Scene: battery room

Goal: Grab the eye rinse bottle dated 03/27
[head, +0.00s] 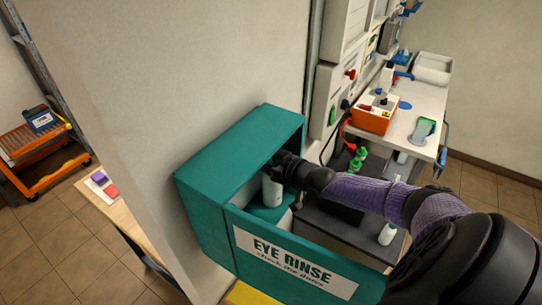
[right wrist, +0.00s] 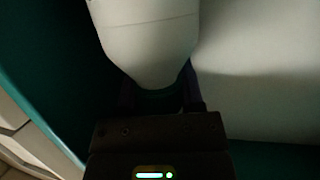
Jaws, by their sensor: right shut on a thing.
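A teal eye rinse box (head: 215,165) is fixed to the wall corner, with its front panel lowered and lettered EYE RINSE, "check the dates". My right gripper (head: 277,168) reaches inside it from the right. It is shut on a white bottle (head: 272,190), which is upright in the box. In the right wrist view the white bottle (right wrist: 150,40) fills the space between the two dark fingers (right wrist: 160,98). No date can be read on it in either view. My arm and the box walls hide part of the box inside. My left gripper is not in view.
Behind are a bench (head: 425,105) with an orange device (head: 374,116) and wall cabinets (head: 340,60). An orange cart (head: 35,150) stands far left.

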